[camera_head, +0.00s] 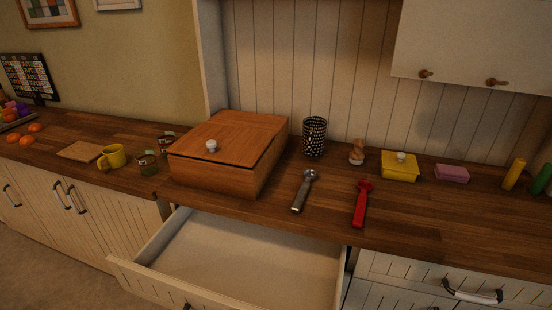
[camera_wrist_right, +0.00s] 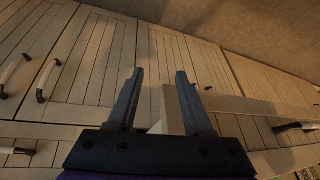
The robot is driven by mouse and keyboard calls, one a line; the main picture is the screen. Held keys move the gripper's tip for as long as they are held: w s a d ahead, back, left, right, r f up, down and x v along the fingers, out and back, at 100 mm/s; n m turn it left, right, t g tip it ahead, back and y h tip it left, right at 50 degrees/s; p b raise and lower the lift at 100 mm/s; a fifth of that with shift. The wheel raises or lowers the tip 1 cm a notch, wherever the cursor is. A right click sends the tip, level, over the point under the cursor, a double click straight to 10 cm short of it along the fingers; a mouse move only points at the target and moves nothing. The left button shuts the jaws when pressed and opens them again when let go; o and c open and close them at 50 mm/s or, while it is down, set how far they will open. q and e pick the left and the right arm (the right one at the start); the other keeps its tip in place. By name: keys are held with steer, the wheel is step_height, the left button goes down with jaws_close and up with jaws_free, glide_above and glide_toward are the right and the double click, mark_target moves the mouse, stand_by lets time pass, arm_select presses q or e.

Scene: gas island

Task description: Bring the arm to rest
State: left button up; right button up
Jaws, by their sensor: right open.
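My right gripper (camera_wrist_right: 160,76) is open and empty in the right wrist view. Its two dark fingers stand apart in front of pale slatted cabinet fronts (camera_wrist_right: 90,65). A pale board-like edge (camera_wrist_right: 240,104), perhaps part of the open drawer, shows behind and beside the right-hand finger. I cannot tell how far it is from the finger. Neither of my arms shows in the head view, and my left gripper is in no view.
In the head view an empty drawer (camera_head: 240,272) stands open below the wooden counter (camera_head: 440,220). A wooden box (camera_head: 215,178), a grey-handled tool (camera_head: 304,190), a red tool (camera_head: 361,204) and a yellow box (camera_head: 399,168) are on the counter. Handles (camera_wrist_right: 47,80) stick out from the cabinet fronts.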

arm_select(q)
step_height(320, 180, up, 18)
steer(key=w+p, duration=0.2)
steer(key=p, duration=1.3)
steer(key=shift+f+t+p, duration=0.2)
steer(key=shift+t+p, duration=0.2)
arm_select(e)
step_height(320, 180, up, 18)
steer(key=w+d+h, duration=0.1)
steer(key=d, duration=0.1)
steer(key=shift+w+d+n+t, duration=0.15)
steer(key=shift+n+t, duration=0.15)
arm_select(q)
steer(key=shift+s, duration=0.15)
